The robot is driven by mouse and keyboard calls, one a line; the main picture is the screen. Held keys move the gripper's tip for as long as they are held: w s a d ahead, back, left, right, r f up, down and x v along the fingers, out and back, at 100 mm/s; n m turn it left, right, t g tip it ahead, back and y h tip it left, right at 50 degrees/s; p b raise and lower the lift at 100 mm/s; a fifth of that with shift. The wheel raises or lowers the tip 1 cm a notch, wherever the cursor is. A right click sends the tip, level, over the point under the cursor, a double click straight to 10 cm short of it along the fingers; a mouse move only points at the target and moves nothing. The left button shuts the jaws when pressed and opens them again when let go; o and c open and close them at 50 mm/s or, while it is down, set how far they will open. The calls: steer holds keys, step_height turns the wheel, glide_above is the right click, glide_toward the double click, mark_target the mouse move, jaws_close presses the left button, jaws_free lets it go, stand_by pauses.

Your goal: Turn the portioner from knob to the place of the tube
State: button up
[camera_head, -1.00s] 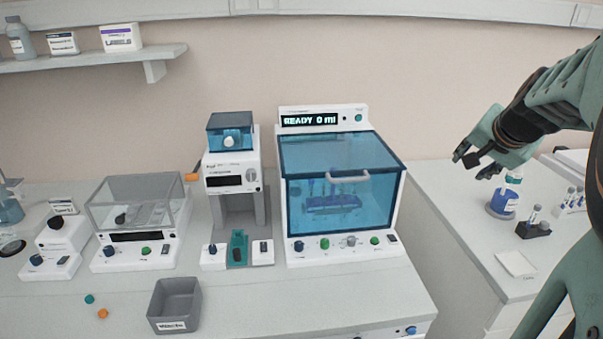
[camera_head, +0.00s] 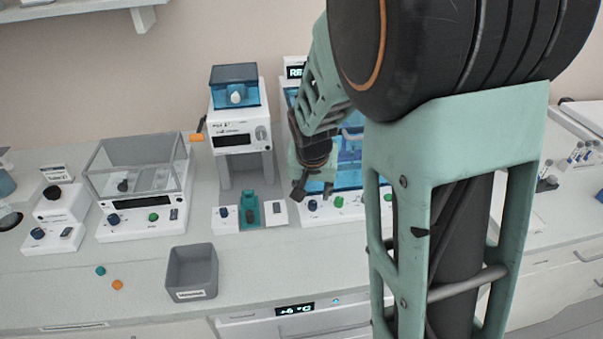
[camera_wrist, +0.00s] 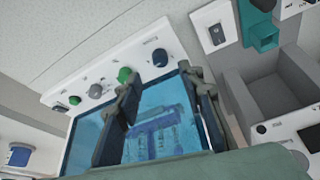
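The portioner (camera_head: 237,140) is a white machine with a blue lidded hopper, a dark display and a grey round knob (camera_head: 261,132) right of the display. An orange-ended lever (camera_head: 197,137) shows at its left side. No tube is discernible in the holder. The teal holder (camera_wrist: 262,30) also shows at the wrist view's upper right. My gripper (camera_head: 312,185) is right of the portioner, before the blue-windowed cabinet, with empty, spread fingers (camera_wrist: 160,85).
The blue-windowed cabinet (camera_wrist: 85,130) has several knobs along its front and a tube rack inside; my arm covers much of it in the head view. A clear-lidded box (camera_head: 135,175) stands left of the portioner. A grey bin (camera_head: 192,270) sits on the bench front.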

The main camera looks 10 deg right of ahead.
mark_target(313, 203)
steer(key=x, duration=0.7)
steer(key=shift+w+f, duration=0.1)
steer(key=shift+w, duration=0.1)
steer(key=shift+c, duration=0.2)
jaws_close()
